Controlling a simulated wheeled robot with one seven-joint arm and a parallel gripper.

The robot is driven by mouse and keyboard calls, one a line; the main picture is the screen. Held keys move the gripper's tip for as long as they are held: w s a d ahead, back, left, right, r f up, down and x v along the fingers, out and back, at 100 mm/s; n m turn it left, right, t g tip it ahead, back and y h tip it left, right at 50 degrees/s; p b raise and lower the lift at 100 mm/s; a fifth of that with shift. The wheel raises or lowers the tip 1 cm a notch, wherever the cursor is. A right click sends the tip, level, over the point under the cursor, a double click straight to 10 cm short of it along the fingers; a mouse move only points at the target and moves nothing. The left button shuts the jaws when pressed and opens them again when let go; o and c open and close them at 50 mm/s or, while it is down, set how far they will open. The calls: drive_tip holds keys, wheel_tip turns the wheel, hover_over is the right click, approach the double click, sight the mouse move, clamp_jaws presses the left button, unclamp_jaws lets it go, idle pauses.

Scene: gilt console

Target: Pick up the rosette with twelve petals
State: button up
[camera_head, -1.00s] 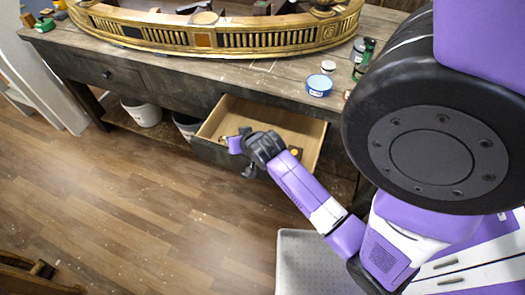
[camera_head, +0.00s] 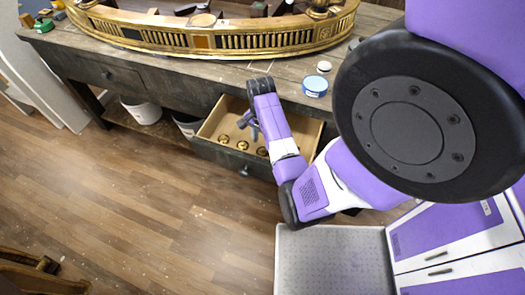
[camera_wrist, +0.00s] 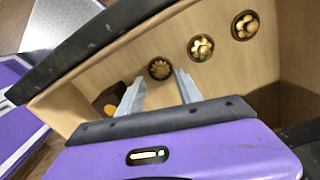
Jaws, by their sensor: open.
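Three round gold rosettes lie in a row in the open wooden drawer (camera_head: 212,122). In the wrist view the nearest rosette (camera_wrist: 160,69) shows many narrow petals, too small to count surely. The middle rosette (camera_wrist: 200,47) and the far rosette (camera_wrist: 245,25) have fewer, rounder petals. In the head view the many-petalled one appears to be the rightmost rosette (camera_head: 262,151). My gripper (camera_wrist: 159,80) is open and empty, its fingertips pointing into the drawer. The many-petalled rosette shows between and beyond the fingertips; contact cannot be seen.
A dark block with an orange patch (camera_wrist: 108,103) lies beside the left finger in the wrist view. The drawer's dark front (camera_head: 228,158) and side walls bound the space.

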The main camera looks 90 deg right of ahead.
sight(262, 149)
drive_tip(key=f, duration=0.5)
drive_tip(key=shift+s+d, duration=0.15)
drive_tip(key=shift+d, duration=0.05)
drive_tip(key=shift+c, duration=0.2)
clamp_jaws()
